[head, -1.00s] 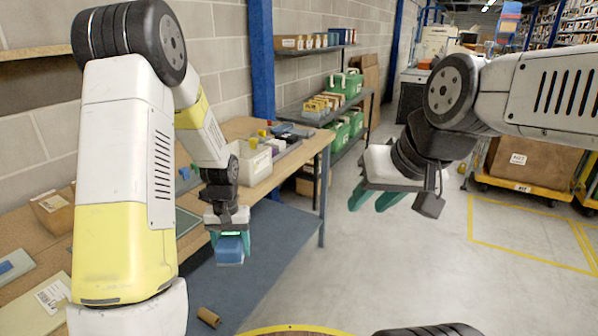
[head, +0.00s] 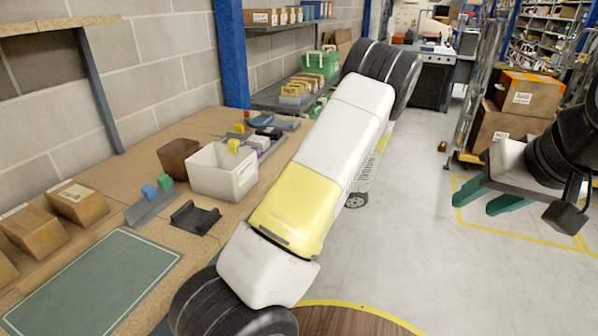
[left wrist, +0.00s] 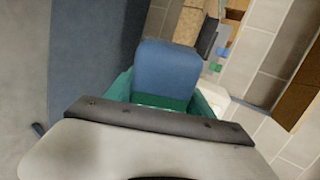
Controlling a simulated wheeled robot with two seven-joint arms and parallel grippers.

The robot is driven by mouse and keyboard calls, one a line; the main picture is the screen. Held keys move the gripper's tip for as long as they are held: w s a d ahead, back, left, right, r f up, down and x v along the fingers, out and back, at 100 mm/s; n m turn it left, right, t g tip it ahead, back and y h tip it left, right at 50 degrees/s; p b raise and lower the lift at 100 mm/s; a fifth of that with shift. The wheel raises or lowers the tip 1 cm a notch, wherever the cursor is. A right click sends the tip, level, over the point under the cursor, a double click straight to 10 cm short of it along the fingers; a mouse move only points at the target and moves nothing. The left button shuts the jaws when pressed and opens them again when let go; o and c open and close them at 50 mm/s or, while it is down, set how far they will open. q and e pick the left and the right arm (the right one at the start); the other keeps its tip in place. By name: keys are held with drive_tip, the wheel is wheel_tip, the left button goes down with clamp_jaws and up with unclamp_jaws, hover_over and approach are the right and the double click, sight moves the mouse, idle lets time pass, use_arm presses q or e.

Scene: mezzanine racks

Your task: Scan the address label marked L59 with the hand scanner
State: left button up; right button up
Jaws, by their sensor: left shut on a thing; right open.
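My left gripper (left wrist: 163,97) shows only in the left wrist view, its green fingers shut on a blue block-like body (left wrist: 168,68), which looks like the hand scanner. Its other side and any handle are hidden. In the head view my left arm crosses the middle, with its gripper out of frame. My right gripper (head: 489,203) is open and empty over the floor at the right. White labels show on an upper carton (head: 530,95) and a lower carton (head: 495,127) at the right; their print is too small to read as L59.
The wooden bench at the left holds a white bin (head: 222,172), a brown box (head: 178,158), an empty black cradle (head: 195,217), a green mat (head: 95,285) and labelled cartons (head: 78,203). A shelf with a green crate (head: 320,62) stands behind. Grey floor is open between bench and cartons.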

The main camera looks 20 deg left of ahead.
sight(247, 172)
use_arm(q)
drive_tip(key=w+r+y, duration=0.1)
drive_tip(key=w+a+r+y, duration=0.1)
drive_tip(key=w, duration=0.1)
drive_tip(key=w+r+m+y, duration=0.1)
drive_tip(key=r+y, duration=0.1)
drive_tip(key=shift+w+a+t, duration=0.25)
drive_tip(key=shift+a+t, duration=0.15)
drive_tip(key=shift+w+a+r+m+t+y, duration=0.3)
drive_tip(key=shift+w+a+r, duration=0.3)
drive_tip(key=shift+a, duration=0.4)
drive_tip(key=shift+w+a+r+m+t+y, duration=0.15)
drive_tip(key=shift+w+a+r+t+y, duration=0.15)
drive_tip(key=shift+w+a+r+t, duration=0.5)
drive_tip(key=shift+w+a+r+m+y, duration=0.25)
drive_tip(key=shift+w+a, duration=0.2)
drive_tip(key=shift+a, duration=0.75)
drive_tip(key=shift+w+a, duration=0.1)
drive_tip(key=shift+a, duration=0.75)
drive_tip(key=shift+d+f, duration=0.1)
drive_tip(key=shift+d, duration=0.05)
drive_tip(key=d, duration=0.6)
drive_tip(key=shift+s+d, duration=0.3)
drive_tip(key=shift+d, duration=0.1)
